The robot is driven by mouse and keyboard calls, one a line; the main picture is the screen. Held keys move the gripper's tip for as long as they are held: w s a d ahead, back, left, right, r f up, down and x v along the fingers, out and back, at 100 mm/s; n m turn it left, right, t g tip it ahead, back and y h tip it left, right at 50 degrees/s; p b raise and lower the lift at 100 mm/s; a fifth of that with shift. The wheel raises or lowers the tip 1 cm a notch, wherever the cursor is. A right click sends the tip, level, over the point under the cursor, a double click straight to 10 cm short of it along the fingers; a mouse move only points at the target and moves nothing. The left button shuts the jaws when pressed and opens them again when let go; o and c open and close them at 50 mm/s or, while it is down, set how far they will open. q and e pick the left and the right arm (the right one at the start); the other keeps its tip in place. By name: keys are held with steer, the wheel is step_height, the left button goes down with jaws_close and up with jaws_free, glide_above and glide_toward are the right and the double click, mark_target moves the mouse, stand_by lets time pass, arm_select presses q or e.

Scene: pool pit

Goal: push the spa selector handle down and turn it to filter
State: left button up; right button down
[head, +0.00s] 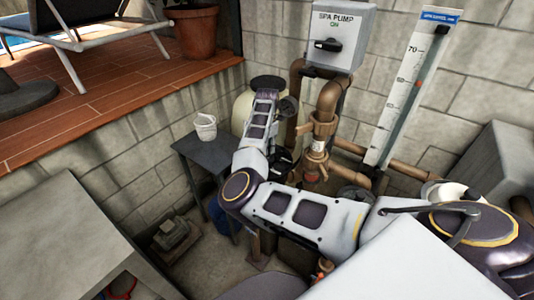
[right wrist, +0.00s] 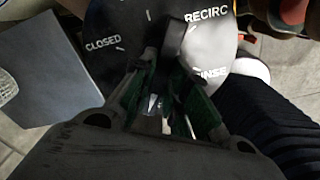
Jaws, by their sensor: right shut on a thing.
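The spa selector's round black plate (right wrist: 110,22) shows in the right wrist view, with CLOSED at left, RECIRC at upper right and RINSE at right. A dark hub of the spa selector handle (right wrist: 176,42) stands over the plate. My right gripper (right wrist: 170,92), with green finger pads, is shut on the handle, which lies largely hidden between the fingers. In the head view my right arm reaches across the middle to the pale filter tank (head: 241,110) and hides most of the selector. FILTER cannot be read. My left gripper is not in view.
Brown pipes (head: 328,105) and a valve stand just right of the tank. A grey SPA PUMP box (head: 343,15) and a tall white scale (head: 405,85) are on the wall. A small dark table (head: 195,152) bears a white bucket (head: 205,127). Some floor at lower left is clear.

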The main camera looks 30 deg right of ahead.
steer(key=shift+f+n+p, duration=0.1)
steer(key=shift+n+p, duration=0.45)
steer(key=shift+n, duration=2.65)
steer(key=c, duration=1.3)
jaws_free()
steer(key=shift+r+p, duration=1.65)
steer(key=shift+r, duration=2)
steer(key=shift+f, duration=0.15)
